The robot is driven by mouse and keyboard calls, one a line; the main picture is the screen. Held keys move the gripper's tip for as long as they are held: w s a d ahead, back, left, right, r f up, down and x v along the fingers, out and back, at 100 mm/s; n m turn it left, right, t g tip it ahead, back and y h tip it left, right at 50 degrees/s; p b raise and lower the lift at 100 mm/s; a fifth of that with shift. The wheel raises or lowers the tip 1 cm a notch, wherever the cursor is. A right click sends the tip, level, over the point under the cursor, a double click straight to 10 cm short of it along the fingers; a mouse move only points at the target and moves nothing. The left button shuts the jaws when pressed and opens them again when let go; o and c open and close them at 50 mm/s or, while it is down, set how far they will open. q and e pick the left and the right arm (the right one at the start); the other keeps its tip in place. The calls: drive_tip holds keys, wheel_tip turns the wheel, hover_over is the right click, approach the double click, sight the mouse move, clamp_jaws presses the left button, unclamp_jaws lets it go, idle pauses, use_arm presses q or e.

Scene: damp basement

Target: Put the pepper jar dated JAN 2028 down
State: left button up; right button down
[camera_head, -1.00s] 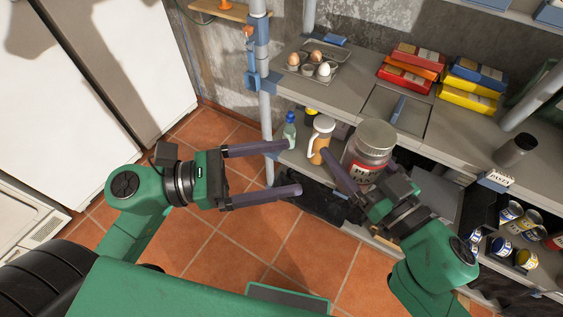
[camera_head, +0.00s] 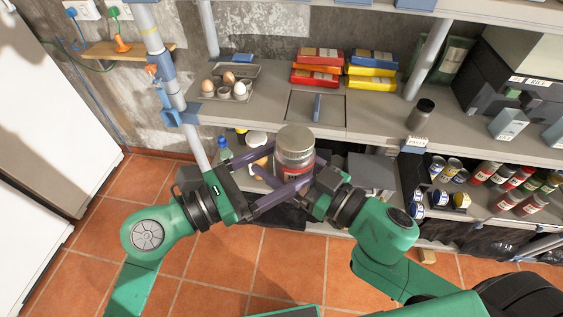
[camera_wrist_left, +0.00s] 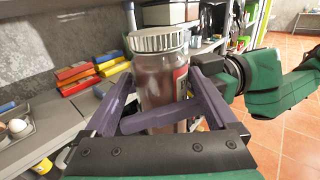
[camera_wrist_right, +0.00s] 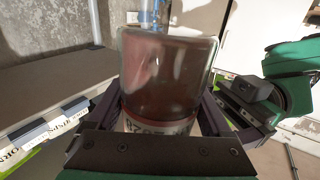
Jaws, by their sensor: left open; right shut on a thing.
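The pepper jar (camera_head: 295,148) is a big glass jar with a silver lid and reddish-brown contents. My right gripper (camera_head: 302,176) is shut on it and holds it upright in front of the shelf unit. My left gripper (camera_head: 282,184) is open, with its fingers on either side of the jar. In the left wrist view the jar (camera_wrist_left: 160,78) stands between these fingers, and a finger of my right gripper crosses its front.
The grey counter (camera_head: 255,118) has a recessed panel (camera_head: 316,107) with a blue handle. Around it are an egg tray (camera_head: 222,95), red and yellow boxes (camera_head: 317,66) and a dark-lidded jar (camera_head: 421,113). A bottle (camera_head: 224,148) and a mug-like container stand on the lower shelf; cans (camera_head: 452,170) sit right.

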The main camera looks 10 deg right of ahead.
use_arm(q)
drive_tip(key=shift+c, duration=0.9)
use_arm(e)
drive_tip(key=shift+r, duration=0.1)
use_arm(q)
clamp_jaws()
drive_tip(key=shift+r, duration=0.1)
use_arm(e)
unclamp_jaws()
